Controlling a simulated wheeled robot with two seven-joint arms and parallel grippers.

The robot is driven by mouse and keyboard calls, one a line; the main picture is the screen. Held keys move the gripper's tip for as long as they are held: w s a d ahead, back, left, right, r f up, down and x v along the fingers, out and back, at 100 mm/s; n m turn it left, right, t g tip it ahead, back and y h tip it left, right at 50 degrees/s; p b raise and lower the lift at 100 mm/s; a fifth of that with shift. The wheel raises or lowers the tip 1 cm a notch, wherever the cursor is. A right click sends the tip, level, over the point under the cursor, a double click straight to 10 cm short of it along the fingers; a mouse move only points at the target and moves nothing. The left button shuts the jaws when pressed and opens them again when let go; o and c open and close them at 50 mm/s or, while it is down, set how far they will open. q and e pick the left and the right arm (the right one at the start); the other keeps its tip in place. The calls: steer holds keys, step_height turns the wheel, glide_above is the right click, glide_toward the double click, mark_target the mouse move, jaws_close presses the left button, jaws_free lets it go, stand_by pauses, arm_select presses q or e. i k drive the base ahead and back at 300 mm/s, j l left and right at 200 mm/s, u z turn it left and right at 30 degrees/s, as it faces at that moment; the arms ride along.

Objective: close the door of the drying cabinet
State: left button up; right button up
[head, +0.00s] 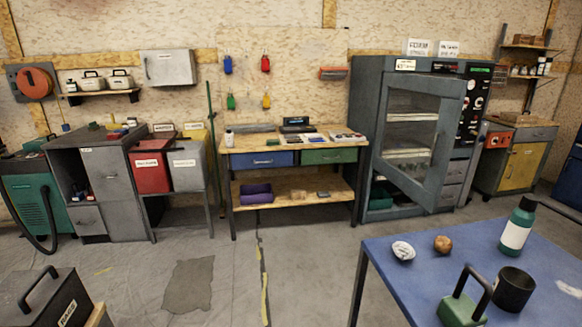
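The drying cabinet (362,110) appears to be the tall grey cabinet against the back wall, right of centre, in the head view. Its glazed door (449,140) stands partly open. The door's right edge comes out toward me and its left edge is at the cabinet, so the hinges appear to be on the left. Light shelves or trays show through the glass. A dark control panel (475,105) is on the cabinet's right side. Neither of my grippers is in view, and nothing of mine touches the door.
A blue table (450,250) stands front right, with a bottle (517,225), black cup (514,288), green-based handled object (463,309) and two small round items. A workbench (290,150) stands left of the cabinet. A black case (45,300) is front left. The middle floor is clear.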

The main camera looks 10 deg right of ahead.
mark_target(453, 92)
steer(key=i+z, duration=0.4)
steer(key=i+j+z, duration=0.3)
steer(key=i+z, duration=0.15)
steer(key=i+j+z, duration=0.4)
steer(key=i, duration=0.15)
steer(key=i+j+z, duration=0.15)
steer(key=i+j, duration=0.65)
